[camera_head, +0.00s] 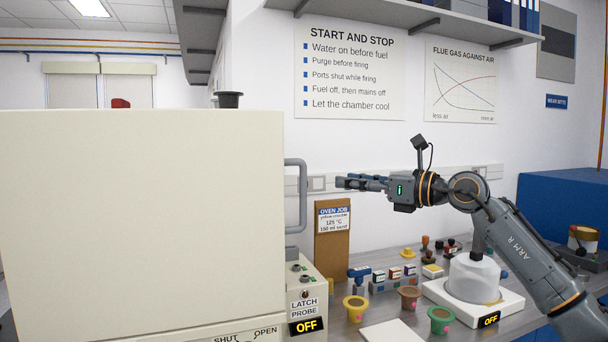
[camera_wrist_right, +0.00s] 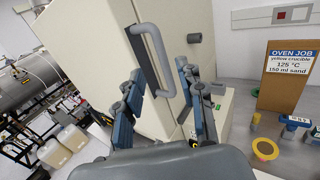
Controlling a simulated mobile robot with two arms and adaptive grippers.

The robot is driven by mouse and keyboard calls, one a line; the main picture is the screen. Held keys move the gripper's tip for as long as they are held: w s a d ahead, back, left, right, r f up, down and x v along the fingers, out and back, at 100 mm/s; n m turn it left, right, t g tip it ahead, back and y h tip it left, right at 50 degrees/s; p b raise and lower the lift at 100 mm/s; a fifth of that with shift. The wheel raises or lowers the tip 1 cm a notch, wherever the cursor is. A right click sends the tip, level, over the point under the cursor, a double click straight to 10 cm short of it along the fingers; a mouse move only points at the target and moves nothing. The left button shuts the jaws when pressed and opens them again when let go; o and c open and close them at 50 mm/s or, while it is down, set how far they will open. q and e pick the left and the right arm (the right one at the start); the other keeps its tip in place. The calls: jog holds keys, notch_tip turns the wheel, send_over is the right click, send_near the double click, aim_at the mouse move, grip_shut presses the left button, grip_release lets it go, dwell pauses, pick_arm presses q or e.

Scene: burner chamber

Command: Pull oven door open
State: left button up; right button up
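The oven (camera_head: 140,210) is a large cream box filling the left of the head view. Its grey bar handle (camera_head: 302,195) stands out from the right side; it also shows upright and tilted in the wrist view (camera_wrist_right: 157,60). My right gripper (camera_head: 345,183) is to the right of the handle, pointing left at it, apart from it in the head view. In the wrist view my right gripper (camera_wrist_right: 160,82) has its two fingers spread, with the handle beyond and between them and nothing gripped. I cannot tell whether the door stands ajar. My left gripper is not in view.
A LATCH PROBE box (camera_head: 305,300) reading OFF is below the handle. A brown OVEN JOB board (camera_head: 332,246) stands behind. Yellow (camera_head: 356,308), brown (camera_head: 409,297) and green (camera_head: 440,319) crucibles and a white heater base (camera_head: 472,302) crowd the bench. Air around the gripper is clear.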

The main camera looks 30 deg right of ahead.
aim_at(306, 177)
jog(key=p+x, duration=0.5)
jog(key=x, duration=0.6)
jog(key=shift+w+a+p, duration=0.2)
jog(key=shift+w+p, duration=0.15)
jog(key=shift+p, duration=0.05)
jog(key=shift+w+a+f, duration=0.1)
jog(key=shift+w+a, duration=0.15)
jog(key=shift+w, duration=0.4)
jog(key=shift+c, duration=0.4)
grip_shut()
